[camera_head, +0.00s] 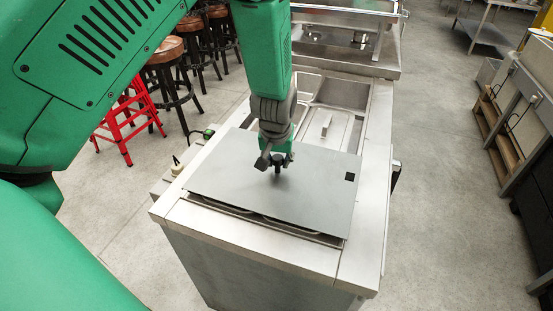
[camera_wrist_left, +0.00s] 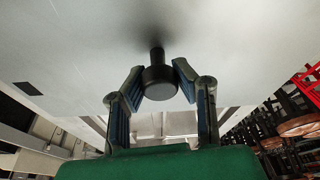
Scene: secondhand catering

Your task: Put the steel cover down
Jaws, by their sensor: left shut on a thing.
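The steel cover (camera_head: 250,195) is a flat grey sheet with a black knob near its middle and a small black square near its right edge. In the head view it lies over the near part of the steel counter (camera_head: 365,215), slightly askew, with a dark gap and pan rims showing under its front edge. I cannot tell whether it rests fully on the counter. My left gripper (camera_head: 277,160) is above the cover, at the knob. In the left wrist view its fingers are shut on the black knob (camera_wrist_left: 159,83), with the cover (camera_wrist_left: 80,45) behind it. My right gripper is not in view.
Behind the cover, the counter has open wells and a lidded pan (camera_head: 325,128). Another steel unit (camera_head: 345,45) stands at the back. Stools (camera_head: 165,75) and a red step frame (camera_head: 125,120) are at left. A bench (camera_head: 515,120) is at right, with clear floor between.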

